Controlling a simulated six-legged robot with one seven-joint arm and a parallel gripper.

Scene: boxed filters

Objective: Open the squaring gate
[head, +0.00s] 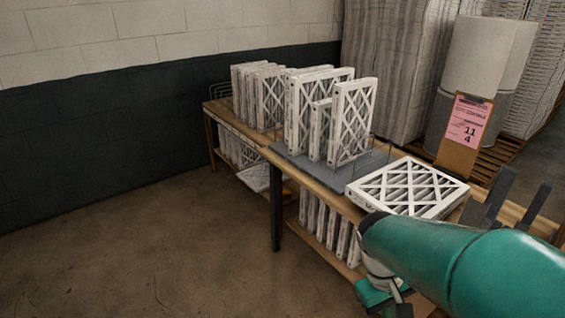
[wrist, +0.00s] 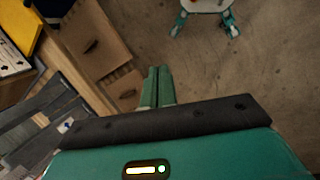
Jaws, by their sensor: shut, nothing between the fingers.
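My gripper shows in the wrist view with its two green fingers (wrist: 157,86) together and nothing between them. It points over bare floor beside wooden, bench-like parts. In the head view my teal arm covers the lower right, and the gripper's fingertips cannot be made out clearly. I cannot identify the squaring gate for certain. Dark grey uprights (head: 497,198) stand at the right end of the bench in the head view, partly behind my arm. A dark grey slatted part (wrist: 40,118) lies at the left in the wrist view, apart from my fingers.
A wooden bench (head: 321,188) holds several upright white filters (head: 352,120) on a grey plate (head: 300,168). One filter (head: 408,187) lies flat nearer me. More filters stand on the lower shelf. A pink tag (head: 467,122) stands behind. Floor at left is clear.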

